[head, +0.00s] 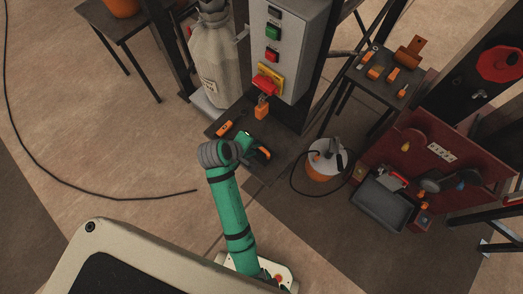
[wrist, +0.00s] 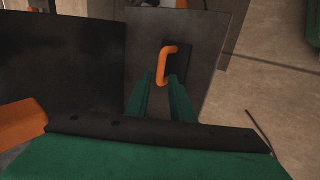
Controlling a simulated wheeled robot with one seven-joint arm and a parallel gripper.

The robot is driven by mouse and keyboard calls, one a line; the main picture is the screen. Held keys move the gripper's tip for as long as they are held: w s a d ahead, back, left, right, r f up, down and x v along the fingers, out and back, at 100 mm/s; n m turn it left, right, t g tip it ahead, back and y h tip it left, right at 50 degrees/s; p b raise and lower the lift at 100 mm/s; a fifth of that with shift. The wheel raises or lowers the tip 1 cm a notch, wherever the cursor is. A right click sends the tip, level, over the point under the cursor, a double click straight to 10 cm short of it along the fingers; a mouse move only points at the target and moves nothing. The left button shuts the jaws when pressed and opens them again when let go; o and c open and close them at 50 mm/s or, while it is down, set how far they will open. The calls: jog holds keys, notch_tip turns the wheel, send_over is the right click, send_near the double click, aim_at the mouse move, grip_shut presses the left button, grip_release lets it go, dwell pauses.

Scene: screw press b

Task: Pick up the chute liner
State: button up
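An orange handle (wrist: 168,62) stands on a small dark plate in the middle of the wrist view, which I take to be the chute liner (wrist: 184,70). The dark plate lies against a larger grey surface (wrist: 143,30). My gripper (wrist: 161,80) is open, its two green fingers pointing at the handle. The handle shows just beyond and between the fingertips, and nothing is held. In the head view my gripper (head: 252,146) is at the low dark surface under the control box. The arm partly hides this spot there, and contact cannot be told.
A grey control box (head: 290,45) with a red knob rises just behind my gripper. An orange-handled item (head: 224,128) lies to its left. Open floor (head: 90,150) lies left.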

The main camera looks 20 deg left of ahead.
aim_at(261, 149)
jog(key=x, duration=0.3)
jog(key=shift+w+f, duration=0.1)
jog(key=shift+s+x, duration=0.1)
jog(key=shift+x, duration=1.1)
jog(key=shift+s+x, duration=0.15)
jog(key=shift+x, duration=1.05)
jog(key=shift+d+f, duration=0.1)
jog(key=shift+d, duration=0.05)
grip_shut()
